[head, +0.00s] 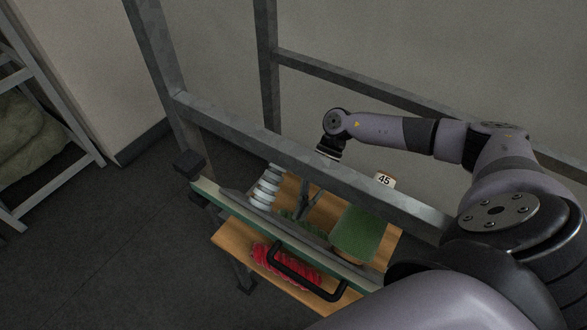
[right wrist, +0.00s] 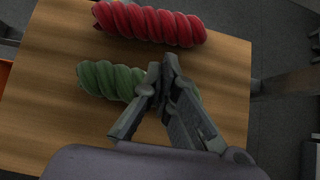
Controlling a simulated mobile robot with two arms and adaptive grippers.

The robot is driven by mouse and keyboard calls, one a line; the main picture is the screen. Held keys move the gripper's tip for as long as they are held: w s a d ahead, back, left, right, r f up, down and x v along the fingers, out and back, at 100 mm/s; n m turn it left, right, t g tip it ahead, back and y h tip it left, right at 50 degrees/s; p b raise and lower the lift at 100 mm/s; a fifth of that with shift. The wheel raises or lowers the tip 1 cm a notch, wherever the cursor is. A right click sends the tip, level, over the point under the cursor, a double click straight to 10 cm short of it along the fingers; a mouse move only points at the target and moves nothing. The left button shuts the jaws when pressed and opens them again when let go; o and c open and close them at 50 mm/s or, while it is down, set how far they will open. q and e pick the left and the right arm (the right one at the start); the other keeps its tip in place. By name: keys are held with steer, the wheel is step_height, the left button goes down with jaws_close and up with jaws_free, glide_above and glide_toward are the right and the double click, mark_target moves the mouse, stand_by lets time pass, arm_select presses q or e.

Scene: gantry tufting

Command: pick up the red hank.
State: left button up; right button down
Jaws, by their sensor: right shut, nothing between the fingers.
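The red hank (head: 267,254) is a twisted bundle lying on the wooden table near its front edge, partly hidden by a black handle in the head view. In the right wrist view the red hank (right wrist: 150,23) lies whole across the top of the picture. My right gripper (head: 308,203) is partly hidden behind a metal beam. In the right wrist view my right gripper (right wrist: 163,72) is shut and empty, its tips over a green hank (right wrist: 105,80) and apart from the red one. My left gripper is not in view.
A metal gantry beam (head: 240,132) and a rail with a black handle (head: 305,283) cross over the wooden table (head: 232,238). White stacked rings (head: 266,187), a green block (head: 358,234) and a card marked 45 (head: 384,180) stand behind the rail. A shelf is at far left.

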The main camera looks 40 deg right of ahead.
steer(key=p+x, duration=0.1)
steer(key=x, duration=0.1)
steer(key=s+p+x, duration=0.1)
steer(key=x, duration=0.1)
steer(key=shift+a, duration=0.25)
steer(key=x, duration=0.1)
steer(key=p+x, duration=0.1)
steer(key=x, duration=0.1)
steer(key=shift+w+a+f, duration=0.1)
steer(key=shift+w+f, duration=0.1)
steer(key=shift+f, duration=0.05)
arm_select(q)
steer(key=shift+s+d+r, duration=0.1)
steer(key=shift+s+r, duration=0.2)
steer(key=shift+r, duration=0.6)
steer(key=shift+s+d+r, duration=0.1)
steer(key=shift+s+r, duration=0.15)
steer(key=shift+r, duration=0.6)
arm_select(e)
steer(key=shift+s+a+f, duration=0.1)
steer(key=shift+a+f, duration=0.05)
steer(key=shift+f, duration=0.1)
